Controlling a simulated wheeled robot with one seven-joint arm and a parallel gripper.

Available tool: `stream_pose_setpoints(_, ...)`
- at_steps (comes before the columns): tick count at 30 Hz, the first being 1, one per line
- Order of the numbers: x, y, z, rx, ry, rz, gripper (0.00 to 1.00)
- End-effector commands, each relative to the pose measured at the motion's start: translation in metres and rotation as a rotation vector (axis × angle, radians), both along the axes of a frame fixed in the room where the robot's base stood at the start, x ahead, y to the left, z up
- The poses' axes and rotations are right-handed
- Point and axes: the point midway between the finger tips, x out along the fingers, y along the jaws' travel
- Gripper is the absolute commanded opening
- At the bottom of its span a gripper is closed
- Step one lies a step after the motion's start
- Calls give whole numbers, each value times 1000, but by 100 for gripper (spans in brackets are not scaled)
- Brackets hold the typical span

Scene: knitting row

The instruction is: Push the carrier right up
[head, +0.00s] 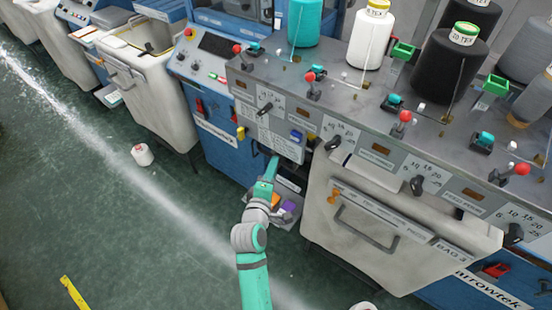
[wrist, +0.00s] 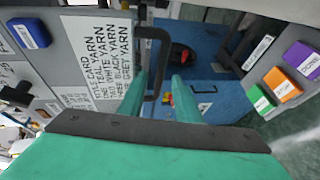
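My gripper (head: 271,166) is at the front of the grey machine panel in the head view, below a printed yarn card. In the wrist view its two teal fingers (wrist: 162,98) stand apart with a visible gap. A black looped handle (wrist: 163,62) shows in that gap, closer to the left finger. I cannot tell whether the finger touches it. No part is labelled as the carrier, and I cannot tell whether this handle belongs to it. In the head view my gripper largely hides the handle.
The yarn card (wrist: 98,50) and a blue button (wrist: 30,33) are left of the handle. Green, orange and purple buttons (wrist: 283,85) are on a box at right. A large bin (head: 390,215) hangs right of my arm. A yarn cone (head: 142,155) lies on the green floor.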

Motion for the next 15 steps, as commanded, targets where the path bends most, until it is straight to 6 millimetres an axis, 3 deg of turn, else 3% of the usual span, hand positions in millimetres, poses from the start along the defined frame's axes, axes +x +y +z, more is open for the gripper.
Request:
stream_pose_setpoints(6, 34, -8, -6, 0, 0, -1, 31)
stream_pose_setpoints(15, 53, -13, -10, 1, 0, 0, 31)
